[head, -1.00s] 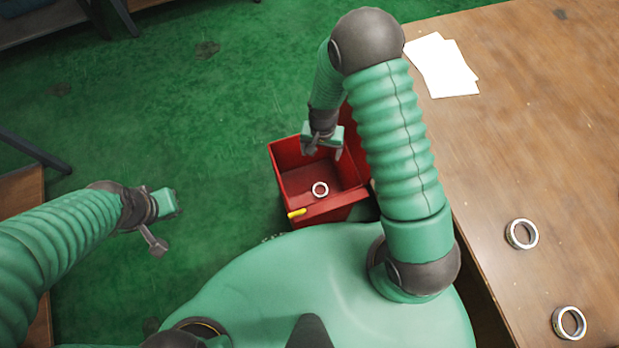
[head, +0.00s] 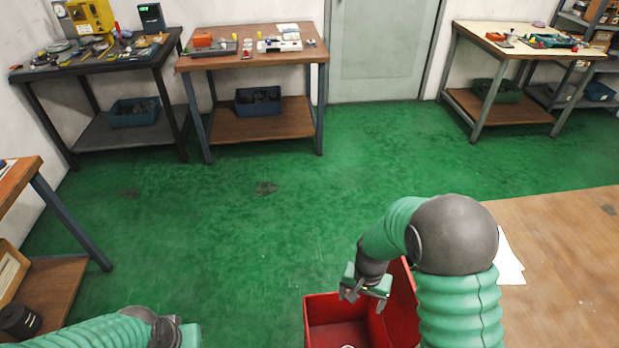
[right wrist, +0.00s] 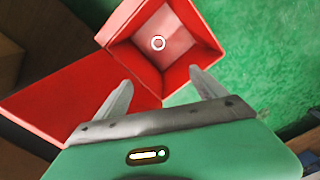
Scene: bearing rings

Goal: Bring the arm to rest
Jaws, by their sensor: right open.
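My right gripper (head: 364,292) is open and empty above the red bin (head: 318,306). In the right wrist view its two fingers (right wrist: 160,92) stand apart, with the red bin (right wrist: 120,32) beyond them. A metal bearing ring (right wrist: 158,43) lies on the bin's floor. Only the top edge of the ring shows at the bottom of the head view. My left arm comes in at the bottom left; part of its gripper (head: 188,336) shows, but its fingers are cut off by the frame edge.
A wooden table (head: 565,270) with white paper (head: 508,262) stands at the right. Workbenches with tools and boxes line the back wall beside a grey door (head: 383,50). The green floor between is clear.

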